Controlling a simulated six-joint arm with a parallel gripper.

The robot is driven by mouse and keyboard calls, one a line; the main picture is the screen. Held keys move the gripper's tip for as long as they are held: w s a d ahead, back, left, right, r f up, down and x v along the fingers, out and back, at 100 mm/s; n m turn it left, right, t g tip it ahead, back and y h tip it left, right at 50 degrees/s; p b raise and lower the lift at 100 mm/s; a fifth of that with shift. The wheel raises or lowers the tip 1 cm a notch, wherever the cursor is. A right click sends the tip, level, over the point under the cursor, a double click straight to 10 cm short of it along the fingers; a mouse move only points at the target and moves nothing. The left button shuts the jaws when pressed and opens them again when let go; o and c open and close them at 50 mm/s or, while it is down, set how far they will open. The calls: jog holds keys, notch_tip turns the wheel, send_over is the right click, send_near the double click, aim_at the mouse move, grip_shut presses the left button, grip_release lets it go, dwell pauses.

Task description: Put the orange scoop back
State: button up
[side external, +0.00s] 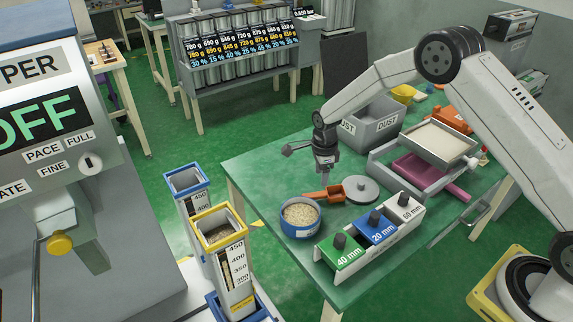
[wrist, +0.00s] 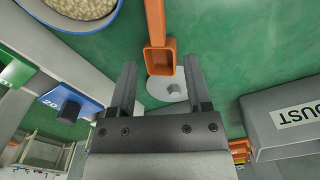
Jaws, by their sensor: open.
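The orange scoop (side external: 333,192) lies on the green table beside a blue bowl of grain (side external: 300,217). In the wrist view the scoop (wrist: 158,58) has its cup near the middle and its handle running up out of the frame. My gripper (side external: 324,172) hangs above the table near the scoop. In the wrist view my gripper (wrist: 160,62) is open, and the scoop's cup appears between the two fingers with nothing gripped. I cannot tell the exact height of the fingers above it. The bowl (wrist: 85,14) also shows at the upper left of the wrist view.
A round grey lid (side external: 362,190) lies right of the scoop. A rack with green, blue and white blocks (side external: 376,230) stands in front. A grey dust bin (side external: 376,125) and a tray of pale material (side external: 430,140) stand behind. Sieve columns (side external: 225,245) are at left.

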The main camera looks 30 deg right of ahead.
aim_at(320, 192)
jog(key=shift+r, duration=3)
jog(key=s+r+n+t, duration=0.1)
jog(key=s+r+n, duration=0.3)
jog(key=s+n, duration=0.7)
jog(key=s+r+n+t, duration=0.1)
jog(key=s+r+n, duration=0.3)
jog(key=s+n, duration=0.7)
jog(key=s, duration=0.3)
jog(key=shift+t, duration=0.3)
